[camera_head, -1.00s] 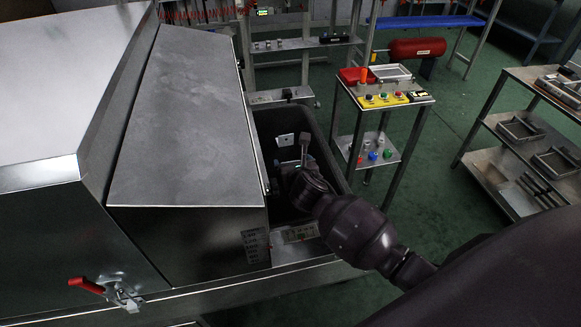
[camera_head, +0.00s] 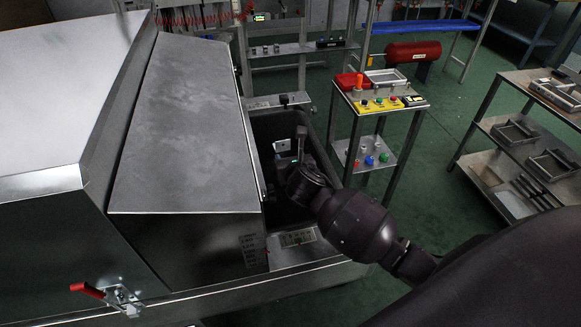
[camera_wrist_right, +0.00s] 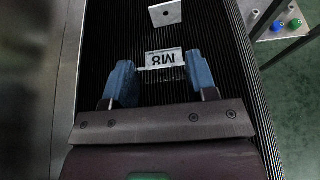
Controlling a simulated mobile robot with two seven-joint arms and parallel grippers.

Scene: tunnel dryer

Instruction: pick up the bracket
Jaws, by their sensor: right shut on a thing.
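My right gripper (camera_wrist_right: 160,72) shows in the right wrist view with its two blue fingers shut on a small light plate marked M8 (camera_wrist_right: 162,59), which looks like the bracket. The lettering reads upside down there. The plate is over the dark ribbed floor of a bin; any gap beneath it is hard to judge. In the head view my right wrist reaches into the dark bin (camera_head: 318,148), and the fingers are mostly hidden. A second light plate with a hole (camera_wrist_right: 165,13) is ahead of the gripper; it also shows in the head view (camera_head: 282,146). My left gripper is out of view.
The large metal dryer housing (camera_head: 185,120) stands close on the left of the bin. A shelf rack (camera_head: 520,140) stands at far right. Green floor lies between.

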